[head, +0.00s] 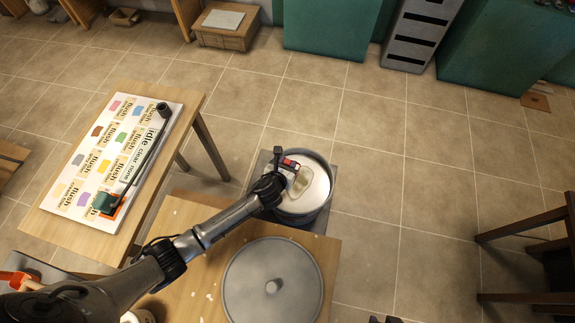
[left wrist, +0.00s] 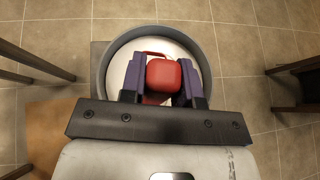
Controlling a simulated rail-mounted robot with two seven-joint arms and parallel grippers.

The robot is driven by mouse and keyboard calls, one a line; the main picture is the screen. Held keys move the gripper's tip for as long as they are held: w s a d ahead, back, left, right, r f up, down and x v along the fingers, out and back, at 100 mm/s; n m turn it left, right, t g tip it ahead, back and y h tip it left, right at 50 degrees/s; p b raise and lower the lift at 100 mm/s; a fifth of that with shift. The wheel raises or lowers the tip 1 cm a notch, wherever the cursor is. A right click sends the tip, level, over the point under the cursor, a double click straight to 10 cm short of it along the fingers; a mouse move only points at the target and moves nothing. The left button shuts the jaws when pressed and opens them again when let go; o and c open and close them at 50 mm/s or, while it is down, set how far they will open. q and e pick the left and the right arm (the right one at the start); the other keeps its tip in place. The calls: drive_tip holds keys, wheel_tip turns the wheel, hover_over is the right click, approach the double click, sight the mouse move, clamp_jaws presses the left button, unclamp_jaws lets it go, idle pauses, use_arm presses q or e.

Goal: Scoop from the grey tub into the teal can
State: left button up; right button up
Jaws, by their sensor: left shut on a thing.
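My left gripper (head: 283,172) is over the tub, shut on the red handle of a scoop (head: 290,163). The scoop's pale bowl (head: 301,181) shows against the white material; I cannot tell how deep it sits or whether it is loaded. In the left wrist view the red handle (left wrist: 163,75) is between the purple fingers, with the tub rim (left wrist: 103,72) around them. I cannot make out the teal can. My right gripper cannot be made out clearly.
A round grey lid (head: 255,295) with a knob lies on the table (head: 190,275) near the tub. A side table holds a white board (head: 75,185) with coloured patches and a dark lever. A dark stool (head: 540,230) stands at right. The tiled floor between is clear.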

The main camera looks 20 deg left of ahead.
sight(288, 162)
use_arm(q)
drive_tip(key=shift+t, duration=0.7)
drive_tip(key=shift+r+p, duration=0.8)
drive_tip(key=shift+r, duration=1.55)
drive_tip(key=o, duration=0.4)
drive_tip(key=c, duration=0.4)
